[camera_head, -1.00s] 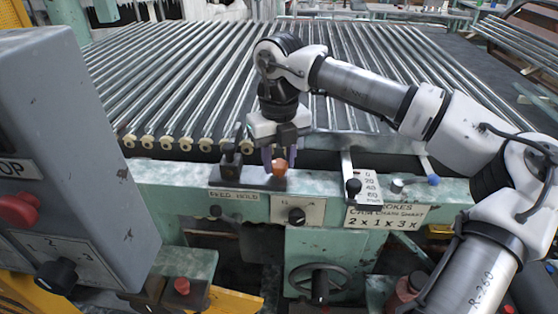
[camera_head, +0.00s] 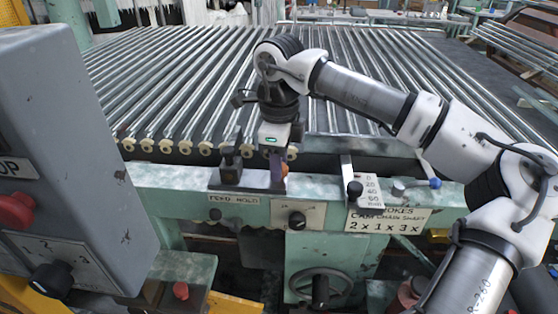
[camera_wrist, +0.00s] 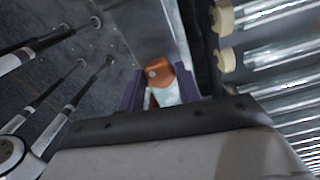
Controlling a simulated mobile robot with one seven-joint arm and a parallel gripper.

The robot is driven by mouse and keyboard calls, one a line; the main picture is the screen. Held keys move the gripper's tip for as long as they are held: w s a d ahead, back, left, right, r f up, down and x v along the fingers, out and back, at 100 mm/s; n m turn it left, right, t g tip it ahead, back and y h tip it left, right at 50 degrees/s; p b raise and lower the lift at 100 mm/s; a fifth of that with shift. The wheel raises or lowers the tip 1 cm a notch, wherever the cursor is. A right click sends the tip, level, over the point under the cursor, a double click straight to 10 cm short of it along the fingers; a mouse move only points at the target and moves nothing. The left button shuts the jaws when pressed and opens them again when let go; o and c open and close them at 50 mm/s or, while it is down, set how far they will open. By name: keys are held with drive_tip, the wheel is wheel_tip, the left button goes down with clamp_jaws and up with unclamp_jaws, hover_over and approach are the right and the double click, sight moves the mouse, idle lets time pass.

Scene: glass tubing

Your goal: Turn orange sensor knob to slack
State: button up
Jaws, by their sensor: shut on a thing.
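The orange knob (camera_wrist: 159,80) shows in the wrist view between the two dark purple fingers of my gripper (camera_wrist: 158,92). A pale mark is on its face. In the head view my gripper (camera_head: 279,172) points down onto the green rail, shut on the orange knob (camera_head: 284,169), which is mostly hidden by a finger. The label reading FEED HOLD (camera_head: 233,198) is on the rail's front, to the left of the gripper.
A black clamp block (camera_head: 230,158) stands close left of my gripper. A scale plate with a black knob (camera_head: 354,188) and a blue-tipped lever (camera_head: 435,183) are to the right. Glass tubes on rollers (camera_head: 180,90) lie behind. A grey control box (camera_head: 60,130) fills the left.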

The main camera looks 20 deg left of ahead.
drive_tip(key=shift+n, duration=1.1)
drive_tip(key=o, duration=1)
wheel_tip(320, 180, up, 14)
